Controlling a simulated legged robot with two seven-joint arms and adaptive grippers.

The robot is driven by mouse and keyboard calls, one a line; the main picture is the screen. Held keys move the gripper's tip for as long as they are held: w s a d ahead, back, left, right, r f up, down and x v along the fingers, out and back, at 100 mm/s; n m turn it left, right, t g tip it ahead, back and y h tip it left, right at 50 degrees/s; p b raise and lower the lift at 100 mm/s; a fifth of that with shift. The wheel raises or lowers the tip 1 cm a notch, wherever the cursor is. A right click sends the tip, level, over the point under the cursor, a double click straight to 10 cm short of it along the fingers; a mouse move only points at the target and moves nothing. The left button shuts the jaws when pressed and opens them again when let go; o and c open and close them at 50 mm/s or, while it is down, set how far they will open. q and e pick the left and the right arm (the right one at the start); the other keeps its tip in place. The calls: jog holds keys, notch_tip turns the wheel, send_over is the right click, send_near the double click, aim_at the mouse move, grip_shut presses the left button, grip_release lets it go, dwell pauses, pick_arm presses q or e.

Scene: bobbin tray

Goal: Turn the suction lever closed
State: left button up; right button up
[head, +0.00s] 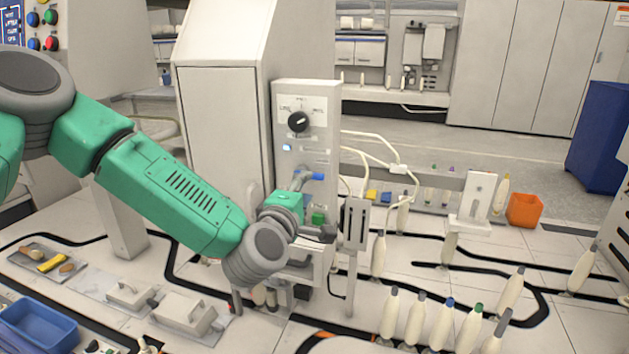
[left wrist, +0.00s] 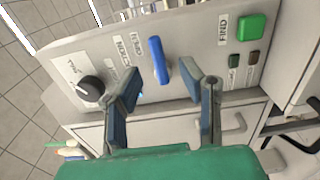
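The suction lever is a blue handle (head: 317,176) on the grey control panel (head: 319,130) of the machine; most of it is behind my left gripper in the head view. In the left wrist view the blue lever (left wrist: 159,60) shows whole, near the middle of the tilted panel. My left gripper (left wrist: 160,78) is open, with one fingertip on each side of the lever's lower end. No clear contact shows between the fingers and the lever. The left gripper (head: 301,180) reaches up to the panel in the head view. My right gripper is not in view.
A black knob (head: 298,122) sits above the lever, and a green button (head: 319,217) sits below it. White cables (head: 370,137) run right from the machine. Several bobbins (head: 415,320) stand at the front right. An orange bin (head: 524,210) stands farther right.

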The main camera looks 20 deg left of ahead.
aim_at(314, 178)
pick_arm(q)
jog(key=w, duration=0.4)
jog(key=shift+w+d+b, duration=0.3)
jog(key=shift+d+b, duration=0.05)
jog(key=shift+w, duration=0.6)
jog(key=shift+w+a, duration=0.1)
jog(key=shift+a, duration=0.1)
jog(key=shift+d, duration=0.1)
grip_shut()
